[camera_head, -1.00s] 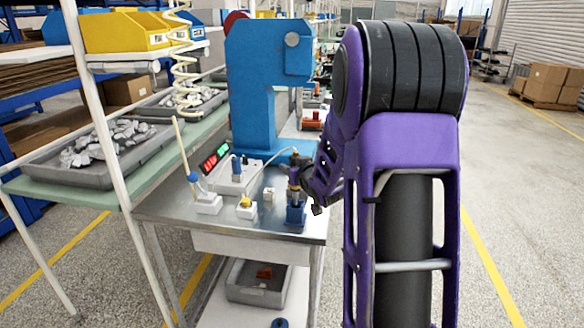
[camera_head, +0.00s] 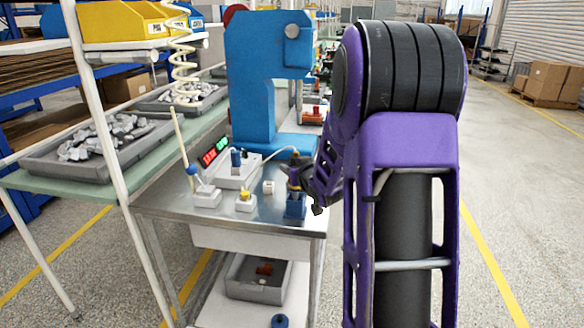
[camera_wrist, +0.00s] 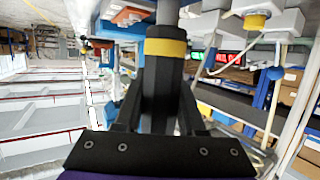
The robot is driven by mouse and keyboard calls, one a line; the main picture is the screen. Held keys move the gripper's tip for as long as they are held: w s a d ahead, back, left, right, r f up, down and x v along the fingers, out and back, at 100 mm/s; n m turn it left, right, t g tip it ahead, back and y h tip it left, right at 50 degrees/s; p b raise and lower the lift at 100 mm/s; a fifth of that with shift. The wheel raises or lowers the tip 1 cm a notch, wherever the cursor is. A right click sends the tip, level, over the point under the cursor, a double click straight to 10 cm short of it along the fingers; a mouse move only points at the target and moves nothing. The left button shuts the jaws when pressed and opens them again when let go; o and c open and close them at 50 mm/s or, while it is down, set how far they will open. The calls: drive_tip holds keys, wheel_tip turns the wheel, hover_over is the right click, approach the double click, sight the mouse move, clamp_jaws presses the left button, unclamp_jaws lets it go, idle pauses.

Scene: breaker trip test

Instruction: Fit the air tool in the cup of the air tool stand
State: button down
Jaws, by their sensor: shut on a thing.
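The air tool (camera_head: 294,186) is a dark, upright cylinder with a yellow band; in the wrist view the tool (camera_wrist: 165,48) also shows a grey shaft beyond the band. My gripper (camera_head: 297,172) is shut around its dark body. The air tool stand (camera_head: 295,208) is a small blue block near the front right corner of the metal bench. The tool stands directly over the stand, and its lower end meets the stand's top in the head view. The inside of the cup is hidden, so I cannot tell how deep the tool sits.
Left of the stand are a white block with a yellow knob (camera_head: 245,201), a white holder with a blue-tipped rod (camera_head: 207,197) and a small white piece (camera_head: 268,187). A white box with a blue knob (camera_head: 236,172) and a blue press (camera_head: 256,90) stand behind.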

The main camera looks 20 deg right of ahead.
drive_tip(key=shift+f+b, duration=0.4)
drive_tip(key=shift+f, duration=0.55)
drive_tip(key=shift+c, duration=2.1)
unclamp_jaws()
drive_tip(key=shift+f, duration=0.1)
drive_tip(key=p+v, duration=0.1)
drive_tip(key=v, duration=1.6)
drive_tip(key=shift+s+p, duration=0.2)
drive_tip(key=shift+p, duration=0.15)
drive_tip(key=shift+w+r, duration=0.1)
drive_tip(key=shift+r, duration=0.15)
